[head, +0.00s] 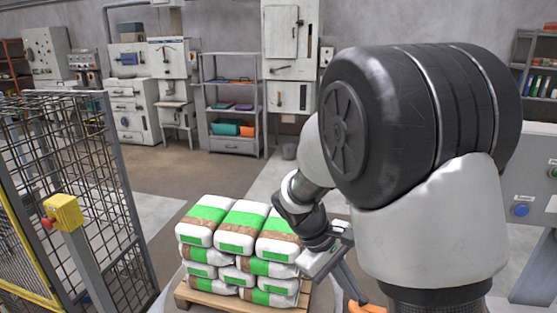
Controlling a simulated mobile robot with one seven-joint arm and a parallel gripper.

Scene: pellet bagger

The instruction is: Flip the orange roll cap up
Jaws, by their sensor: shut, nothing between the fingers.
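An orange part (367,307), perhaps the roll cap, shows only as a small curved piece at the bottom edge of the head view. The rest of it is cut off by the frame or hidden by my arm, so I cannot tell how it is tilted. My gripper (358,296) is shut and empty. It points down and to the right, with its fingertips close to the orange part at its upper left. I cannot tell whether they touch.
Stacked white and green bags (240,215) lie on a wooden pallet (230,302) left of my gripper. A mesh fence (125,235) and a yellow box with a red button (63,211) stand at the left. A grey panel with a blue button (538,185) is at the right.

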